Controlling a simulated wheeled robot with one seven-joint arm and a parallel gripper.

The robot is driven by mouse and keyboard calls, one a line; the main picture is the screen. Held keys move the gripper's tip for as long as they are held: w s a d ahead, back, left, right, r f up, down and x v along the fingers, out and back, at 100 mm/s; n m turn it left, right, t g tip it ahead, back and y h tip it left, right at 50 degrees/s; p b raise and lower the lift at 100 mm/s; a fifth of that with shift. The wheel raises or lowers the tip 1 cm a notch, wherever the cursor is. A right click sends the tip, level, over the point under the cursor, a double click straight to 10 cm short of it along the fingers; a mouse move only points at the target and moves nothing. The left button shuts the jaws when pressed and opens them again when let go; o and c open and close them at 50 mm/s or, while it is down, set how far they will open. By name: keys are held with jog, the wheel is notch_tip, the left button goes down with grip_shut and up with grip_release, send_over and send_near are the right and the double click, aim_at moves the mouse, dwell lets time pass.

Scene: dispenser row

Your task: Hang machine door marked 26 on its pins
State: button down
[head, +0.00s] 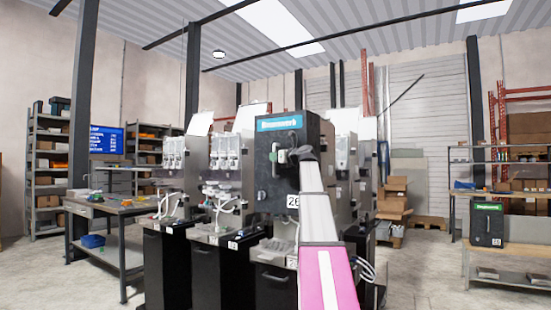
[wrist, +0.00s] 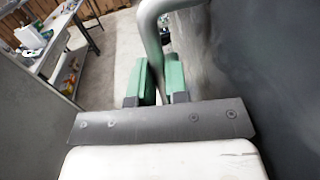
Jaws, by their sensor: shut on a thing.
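The black door marked 26 (head: 266,190) hangs upright in my gripper in the head view, with a blue label strip along its top. It covers the upper front of the machine behind it. My gripper (head: 289,156) is at the door's handle; in the wrist view its green fingers (wrist: 160,84) are shut on the grey bar handle (wrist: 152,32). The dark door face (wrist: 265,60) fills the right of the wrist view. The pins are hidden, and I cannot tell whether the door touches the machine.
Two open dispensers (head: 172,160) (head: 223,160) stand left of the door, on black cabinets. A workbench (head: 110,209) stands further left. Another black door with a green label (head: 487,224) stands on a wooden bench (head: 515,263) at right. Floor between is clear.

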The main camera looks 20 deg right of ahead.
jog(key=shift+f, duration=0.85)
jog(key=shift+w+d+f, duration=0.1)
jog(key=shift+w+d, duration=0.1)
jog(key=shift+d, duration=0.1)
dwell(0.8)
jog(key=c, duration=1.1)
grip_release()
jog(key=shift+o, duration=0.2)
jog(key=shift+f, duration=0.1)
jog(key=shift+s, duration=0.15)
jog(key=v, duration=1)
jog(key=shift+s+d, duration=0.25)
